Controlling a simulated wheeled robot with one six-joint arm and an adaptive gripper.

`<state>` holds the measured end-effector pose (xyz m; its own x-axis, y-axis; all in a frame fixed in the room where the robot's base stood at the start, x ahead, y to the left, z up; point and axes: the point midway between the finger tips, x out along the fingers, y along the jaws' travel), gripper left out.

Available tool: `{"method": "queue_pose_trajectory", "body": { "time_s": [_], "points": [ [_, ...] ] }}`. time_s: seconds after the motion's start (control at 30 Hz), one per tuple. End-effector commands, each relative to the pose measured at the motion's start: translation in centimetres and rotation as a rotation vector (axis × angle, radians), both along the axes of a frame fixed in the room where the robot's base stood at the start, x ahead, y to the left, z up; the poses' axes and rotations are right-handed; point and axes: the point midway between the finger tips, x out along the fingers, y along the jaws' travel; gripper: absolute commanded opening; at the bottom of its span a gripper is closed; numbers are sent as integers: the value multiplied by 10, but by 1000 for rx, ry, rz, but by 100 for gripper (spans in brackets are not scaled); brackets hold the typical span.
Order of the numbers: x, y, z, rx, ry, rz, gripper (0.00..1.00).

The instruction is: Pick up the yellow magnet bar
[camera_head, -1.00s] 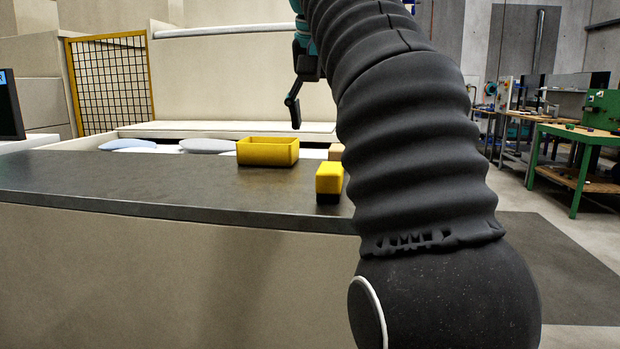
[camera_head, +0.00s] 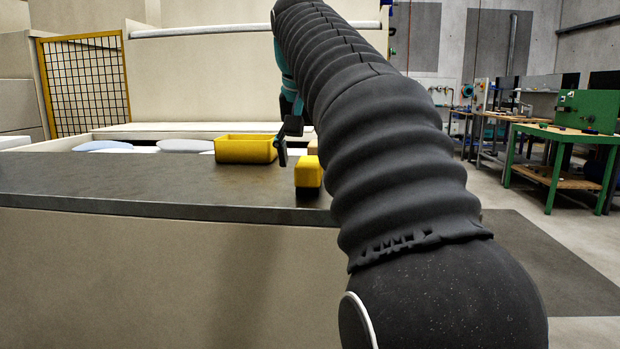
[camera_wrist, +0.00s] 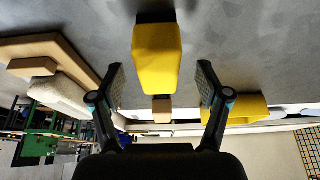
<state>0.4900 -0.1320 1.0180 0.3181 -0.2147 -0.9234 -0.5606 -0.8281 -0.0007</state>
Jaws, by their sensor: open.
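The yellow magnet bar (camera_head: 308,173) stands upright on the dark counter (camera_head: 130,186), near its front edge and just left of my arm in the head view. It has a dark base. In the wrist view, which looks upside down, the bar (camera_wrist: 157,58) shows in line with the gap between my fingers. My gripper (camera_wrist: 160,78) is open and empty, one finger towards each side of the bar, with no visible contact. In the head view only one dark finger shows clearly, just left of the bar's top; my arm hides the rest.
A yellow open bin (camera_head: 245,150) stands behind and left of the bar; it also shows in the wrist view (camera_wrist: 247,110). Pale rounded shapes (camera_head: 185,145) lie behind the counter. The counter's left part is clear. A yellow-framed mesh panel (camera_head: 85,85) stands at the back left.

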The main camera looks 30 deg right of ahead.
Motion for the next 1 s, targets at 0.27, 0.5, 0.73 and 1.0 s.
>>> {"method": "queue_pose_trajectory", "body": {
  "time_s": [0.27, 0.5, 0.73, 1.0],
  "points": [
    [13, -11, -33, 0, 2, 1, 76],
    [14, -12, -35, 0, 1, 1, 76],
    [14, -12, -35, 0, 1, 1, 36],
    [14, -12, -35, 0, 0, 1, 1]
  ]
}}
